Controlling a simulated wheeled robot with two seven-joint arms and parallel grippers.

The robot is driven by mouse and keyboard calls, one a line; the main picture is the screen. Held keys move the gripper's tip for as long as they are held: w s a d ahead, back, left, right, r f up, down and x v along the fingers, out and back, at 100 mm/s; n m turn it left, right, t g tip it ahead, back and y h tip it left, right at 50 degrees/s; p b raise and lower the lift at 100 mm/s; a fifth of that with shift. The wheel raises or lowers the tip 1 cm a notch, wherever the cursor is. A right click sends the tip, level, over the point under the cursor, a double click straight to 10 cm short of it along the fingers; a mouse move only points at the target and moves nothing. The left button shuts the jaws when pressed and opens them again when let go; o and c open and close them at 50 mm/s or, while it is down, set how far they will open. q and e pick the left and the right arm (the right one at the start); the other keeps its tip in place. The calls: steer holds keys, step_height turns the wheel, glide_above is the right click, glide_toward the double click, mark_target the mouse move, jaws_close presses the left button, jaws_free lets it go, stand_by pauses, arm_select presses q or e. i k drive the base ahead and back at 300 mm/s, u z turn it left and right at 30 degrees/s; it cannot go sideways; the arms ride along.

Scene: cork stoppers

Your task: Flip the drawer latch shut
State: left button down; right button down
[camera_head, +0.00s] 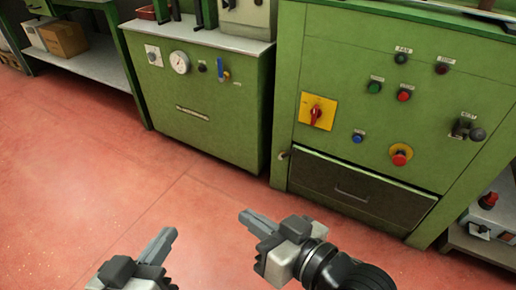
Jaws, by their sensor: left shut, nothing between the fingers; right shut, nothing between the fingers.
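The drawer (325,178) has a dark front with a thin pull handle, low in the green cabinet at right. A small pale metal piece (284,155), which looks like the latch, sticks out to the left by the drawer's upper left corner. It is too small to tell its exact position. My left gripper (168,237) is shut and empty at the bottom of the view, well short of the cabinets. My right gripper (247,217) is shut and empty, in front of and below the drawer's left end. Neither gripper touches the drawer or the latch.
Above the drawer are a red rotary switch (316,112) on a yellow plate, a red stop button (400,158) and a dark knob lever (468,129). A second green cabinet (205,105) stands left. A low shelf (470,240) stands right. The red floor (100,190) is clear.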

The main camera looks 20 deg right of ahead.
mark_target(282, 156)
steer(key=i, duration=0.85)
steer(key=z, duration=1.45)
